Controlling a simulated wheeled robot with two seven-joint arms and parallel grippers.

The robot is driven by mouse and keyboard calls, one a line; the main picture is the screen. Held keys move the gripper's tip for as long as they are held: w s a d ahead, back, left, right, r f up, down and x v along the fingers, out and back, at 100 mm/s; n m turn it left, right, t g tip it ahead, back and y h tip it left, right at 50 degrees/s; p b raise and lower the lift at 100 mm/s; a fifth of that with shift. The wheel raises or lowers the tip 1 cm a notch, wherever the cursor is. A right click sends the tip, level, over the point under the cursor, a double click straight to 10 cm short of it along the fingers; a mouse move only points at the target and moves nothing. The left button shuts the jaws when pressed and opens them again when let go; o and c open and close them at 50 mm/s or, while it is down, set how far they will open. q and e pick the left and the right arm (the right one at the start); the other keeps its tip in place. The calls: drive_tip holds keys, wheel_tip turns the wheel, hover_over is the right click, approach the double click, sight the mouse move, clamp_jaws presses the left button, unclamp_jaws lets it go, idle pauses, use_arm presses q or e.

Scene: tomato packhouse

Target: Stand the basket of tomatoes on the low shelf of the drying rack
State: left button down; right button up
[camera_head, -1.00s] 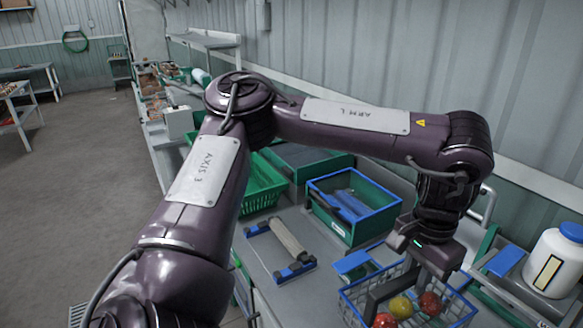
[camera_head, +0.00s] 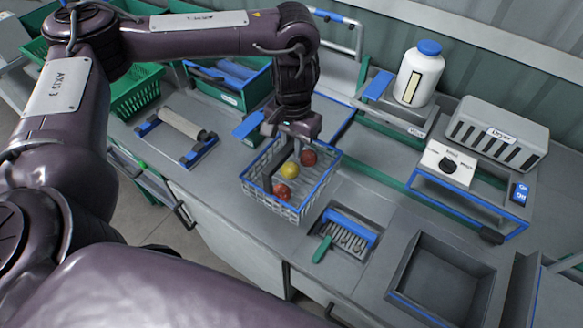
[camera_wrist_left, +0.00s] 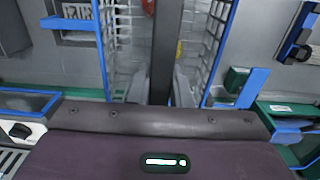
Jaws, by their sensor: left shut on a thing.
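The basket (camera_head: 262,185) is a white wire basket with a blue rim, near the middle of the head view. It holds two red tomatoes (camera_head: 309,158) and a yellow one (camera_head: 290,170). My left gripper (camera_head: 292,138) is above it, shut on its dark handle (camera_wrist_left: 165,40), which runs between the fingers in the left wrist view. Whether the basket touches the bench cannot be told. My right gripper is not in view.
A recessed basin (camera_head: 440,275) is at the front right. A white bottle (camera_head: 417,78) stands behind. A green bin (camera_head: 230,85) and a roller (camera_head: 182,124) are at left.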

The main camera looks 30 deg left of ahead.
sight(292, 170)
use_arm(q)
wheel_tip(292, 170, down, 9)
drive_tip(key=shift+f+b, duration=0.1)
drive_tip(key=shift+b, duration=0.9)
drive_tip(key=shift+f, duration=0.1)
drive_tip(key=c, duration=1.3)
unclamp_jaws()
